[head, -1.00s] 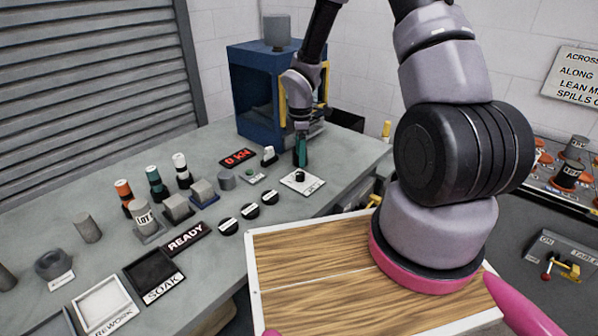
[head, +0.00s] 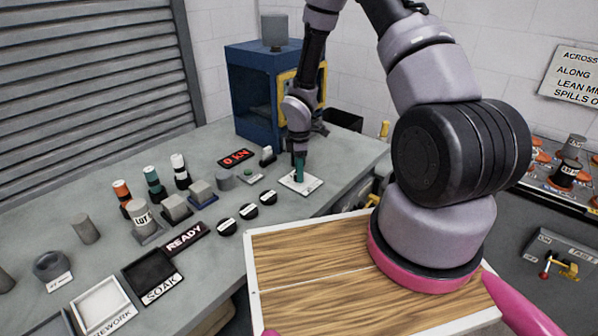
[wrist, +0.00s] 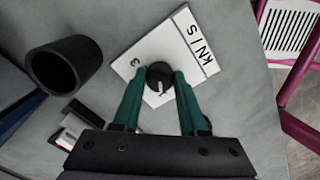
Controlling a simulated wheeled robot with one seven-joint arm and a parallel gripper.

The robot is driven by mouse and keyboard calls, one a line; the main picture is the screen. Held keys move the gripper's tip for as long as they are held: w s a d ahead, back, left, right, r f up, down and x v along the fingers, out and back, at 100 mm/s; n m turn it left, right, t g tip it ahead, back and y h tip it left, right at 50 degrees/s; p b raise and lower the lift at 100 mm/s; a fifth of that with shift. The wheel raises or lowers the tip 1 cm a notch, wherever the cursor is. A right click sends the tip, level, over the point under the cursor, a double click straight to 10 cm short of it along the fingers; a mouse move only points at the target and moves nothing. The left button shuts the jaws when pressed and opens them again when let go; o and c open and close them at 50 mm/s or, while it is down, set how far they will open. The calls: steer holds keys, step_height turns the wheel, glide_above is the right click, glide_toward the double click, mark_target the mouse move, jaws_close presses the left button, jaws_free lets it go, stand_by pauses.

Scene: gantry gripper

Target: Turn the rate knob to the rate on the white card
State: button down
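The rate knob (wrist: 160,77) is a small round dark knob with a light pointer line, on a white plate (wrist: 185,38) marked "kN/S" with a digit that looks like a 3. In the head view the plate (head: 313,184) lies near the bench's right end, and my gripper (head: 299,172) hides most of the knob. In the wrist view my gripper's (wrist: 159,72) teal fingers stand one on each side of the knob, very close to it. They look open, with no clear grip on it. I cannot make out a separate white card showing a rate.
A red "0 kN" display (head: 236,158), a green button (head: 249,175) and a toggle switch (head: 267,156) stand left of the plate. A grey cylinder (head: 225,180) is close by. The blue press (head: 258,95) stands behind.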

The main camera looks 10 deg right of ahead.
steer(key=shift+m, duration=0.3)
steer(key=m, duration=1.1)
stand_by(0.7)
steer(key=shift+c, duration=2.2)
jaws_free()
step_height(320, 180, up, 11)
